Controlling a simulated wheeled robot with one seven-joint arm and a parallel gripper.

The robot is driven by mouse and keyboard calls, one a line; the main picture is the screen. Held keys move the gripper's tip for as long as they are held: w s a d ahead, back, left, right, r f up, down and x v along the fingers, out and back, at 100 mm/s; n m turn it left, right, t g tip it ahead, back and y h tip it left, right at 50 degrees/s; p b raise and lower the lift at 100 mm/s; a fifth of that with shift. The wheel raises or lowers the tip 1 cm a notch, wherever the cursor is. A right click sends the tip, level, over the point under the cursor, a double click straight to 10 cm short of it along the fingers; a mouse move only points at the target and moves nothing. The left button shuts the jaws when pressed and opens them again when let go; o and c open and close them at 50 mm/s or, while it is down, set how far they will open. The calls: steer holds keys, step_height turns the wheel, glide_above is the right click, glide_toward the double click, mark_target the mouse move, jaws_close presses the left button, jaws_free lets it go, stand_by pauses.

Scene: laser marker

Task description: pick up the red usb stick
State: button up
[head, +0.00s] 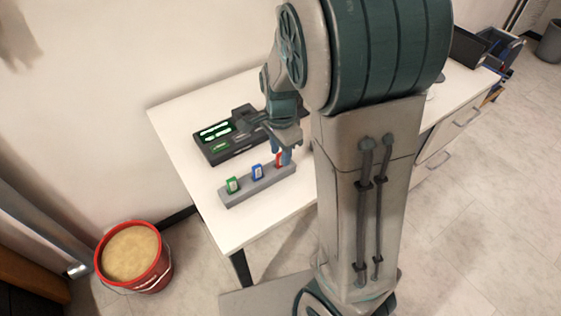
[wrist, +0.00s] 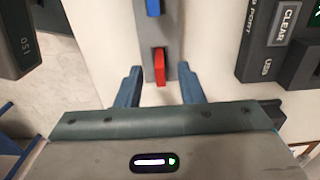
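The red usb stick (wrist: 160,68) stands in a grey holder strip (wrist: 147,38) and shows between my fingers in the wrist view. In the head view the red usb stick (head: 279,160) is at the right end of the grey holder (head: 240,195), partly hidden by my gripper. My gripper (wrist: 161,86) is open, with one blue finger on each side of the red stick and a gap on both sides. In the head view my gripper (head: 281,157) points down at the holder's right end. A blue usb stick (head: 257,172) and a green one (head: 232,185) stand in the same holder.
A dark device with green displays (head: 215,131) lies behind the holder; its labelled panel (wrist: 285,40) is at the right in the wrist view. The white table (head: 185,165) has free room at its left. A red bucket (head: 160,270) stands on the floor.

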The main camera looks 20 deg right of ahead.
steer(key=shift+f, duration=0.95)
steer(key=shift+c, duration=0.3)
jaws_close()
steer(key=shift+r, duration=0.15)
step_height(320, 180, up, 4)
steer(key=shift+r+p, duration=0.25)
steer(key=shift+p, duration=0.25)
steer(key=w+d+r, duration=0.2)
steer(key=d+r, duration=0.4)
steer(key=d, duration=0.5)
steer(key=shift+d+r, duration=0.15)
steer(key=shift+d, duration=0.1)
steer(key=shift+r+p, duration=0.1)
steer(key=shift+p, duration=0.2)
